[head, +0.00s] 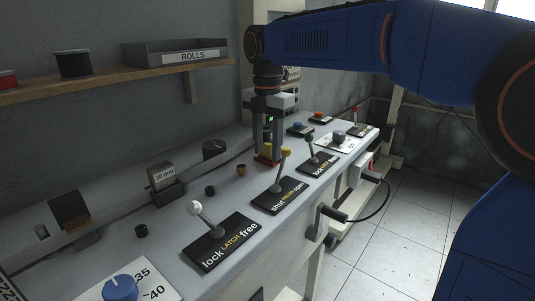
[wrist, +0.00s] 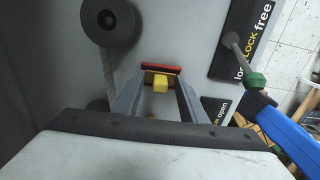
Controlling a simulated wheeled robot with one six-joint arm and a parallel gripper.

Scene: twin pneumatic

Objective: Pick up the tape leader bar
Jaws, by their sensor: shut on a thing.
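My gripper (head: 268,153) points down over the grey bench, between a small roll and the shut/open lever. In the wrist view, my gripper's two fingers (wrist: 160,82) are closed on the tape leader bar (wrist: 161,68), a short red bar with a yellow block facing the camera. In the head view only a dark red part of the bar (head: 265,161) shows low between the fingers. I cannot tell whether the bar is clear of the bench. A pale strip runs beside the left finger from a dark round roll (wrist: 110,22) in the wrist view.
The yellow-knobbed shut/open lever (head: 281,168) stands close right of my gripper. The green-knobbed lever (head: 312,154) is beyond, the white-knobbed latch lever (head: 205,217) nearer. A 20 mm block (head: 161,176) sits left. A crank (head: 325,220) juts from the front edge.

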